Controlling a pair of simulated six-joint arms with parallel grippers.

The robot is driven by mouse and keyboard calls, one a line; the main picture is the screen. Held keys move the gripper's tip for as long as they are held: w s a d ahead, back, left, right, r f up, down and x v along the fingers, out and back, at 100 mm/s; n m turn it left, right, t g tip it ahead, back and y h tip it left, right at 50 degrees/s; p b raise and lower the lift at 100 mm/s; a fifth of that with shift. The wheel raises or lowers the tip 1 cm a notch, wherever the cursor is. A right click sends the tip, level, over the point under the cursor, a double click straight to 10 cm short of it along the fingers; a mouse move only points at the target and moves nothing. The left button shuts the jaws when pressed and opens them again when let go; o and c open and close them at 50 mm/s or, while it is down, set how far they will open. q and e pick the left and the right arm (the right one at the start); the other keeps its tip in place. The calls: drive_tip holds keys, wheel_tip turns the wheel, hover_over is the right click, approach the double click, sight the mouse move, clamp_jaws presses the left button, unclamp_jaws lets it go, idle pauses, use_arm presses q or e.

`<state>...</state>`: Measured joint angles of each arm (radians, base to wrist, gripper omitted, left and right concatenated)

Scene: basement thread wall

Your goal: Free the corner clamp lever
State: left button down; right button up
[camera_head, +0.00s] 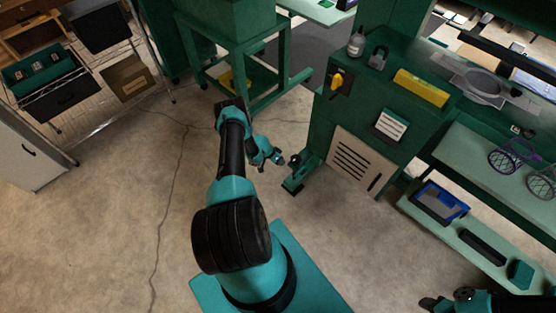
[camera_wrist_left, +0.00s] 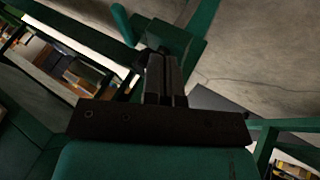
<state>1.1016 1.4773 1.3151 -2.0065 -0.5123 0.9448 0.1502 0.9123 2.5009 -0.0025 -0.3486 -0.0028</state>
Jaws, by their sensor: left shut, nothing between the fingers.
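A small black fitting (camera_head: 295,159), possibly the clamp lever, stands at the lower corner of the green cabinet, above a green foot (camera_head: 295,182). My left gripper (camera_head: 279,156) is shut and empty, just left of this fitting; I cannot tell whether they touch. In the left wrist view the shut fingers (camera_wrist_left: 163,70) point towards a green block (camera_wrist_left: 178,42), with a dark part partly hidden behind the fingertips. My right gripper (camera_head: 432,303) is low at the right, cut by the frame edge, and its jaws are unclear.
The green cabinet (camera_head: 335,125) carries a yellow knob (camera_head: 337,80) and a vented panel (camera_head: 358,162). A green stand (camera_head: 232,47) is behind my left arm. Shelves with a blue-rimmed bin (camera_head: 440,203) are at the right. A wire rack (camera_head: 85,85) is at the left. Concrete floor (camera_head: 130,200) is open between.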

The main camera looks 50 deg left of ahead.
sight(300, 172)
use_arm(q)
drive_tip(key=w+d+f, duration=0.3)
drive_tip(key=d+f, duration=0.1)
drive_tip(key=d, duration=0.2)
idle(0.6)
drive_tip(key=shift+s, duration=0.15)
idle(0.4)
